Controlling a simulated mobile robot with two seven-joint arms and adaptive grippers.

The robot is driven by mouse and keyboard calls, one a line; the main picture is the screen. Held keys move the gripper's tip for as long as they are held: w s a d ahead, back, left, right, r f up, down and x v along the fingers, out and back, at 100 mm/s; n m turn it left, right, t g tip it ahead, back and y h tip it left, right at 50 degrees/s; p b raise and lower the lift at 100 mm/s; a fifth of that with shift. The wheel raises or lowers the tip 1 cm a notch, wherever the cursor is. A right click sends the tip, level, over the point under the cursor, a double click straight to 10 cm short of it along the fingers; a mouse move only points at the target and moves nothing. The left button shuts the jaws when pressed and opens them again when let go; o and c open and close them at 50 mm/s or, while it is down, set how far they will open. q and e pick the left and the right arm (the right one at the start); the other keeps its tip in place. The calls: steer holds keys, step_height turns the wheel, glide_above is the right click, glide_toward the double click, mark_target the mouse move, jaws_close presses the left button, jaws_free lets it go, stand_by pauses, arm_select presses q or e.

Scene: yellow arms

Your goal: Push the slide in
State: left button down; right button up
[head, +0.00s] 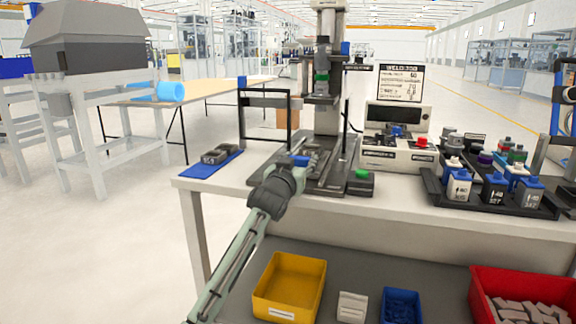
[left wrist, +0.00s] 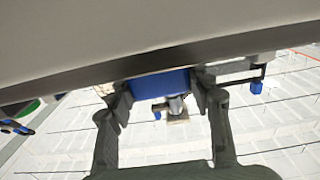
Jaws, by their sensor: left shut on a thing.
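The ultrasonic-type press (head: 325,70) stands on the workbench with a grey base plate (head: 338,178). A slide (head: 318,158) with grey metal parts lies on that base, in front of the press column. Its blue handle (head: 300,160) sticks out at the near left end. My left gripper (head: 294,170) is at this handle. In the left wrist view the two dark fingers are on either side of the blue handle (left wrist: 158,85), shut on it. The gripper hides part of the slide's near end. My right gripper is not in view.
A blue mat (head: 205,170) with a dark part lies left of the press. A green-button box (head: 361,183) stands right of the base. The welder control unit (head: 398,150) and a black tray (head: 480,198) of bottles stand further right. Yellow (head: 290,285) and red bins sit below.

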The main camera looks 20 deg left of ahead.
arm_select(q)
steer(key=shift+w+a, duration=0.15)
steer(key=shift+w, duration=0.05)
steer(key=c, duration=0.6)
jaws_free()
steer(key=shift+c, duration=0.2)
steer(key=s, duration=1.2)
steer(key=shift+a, duration=0.1)
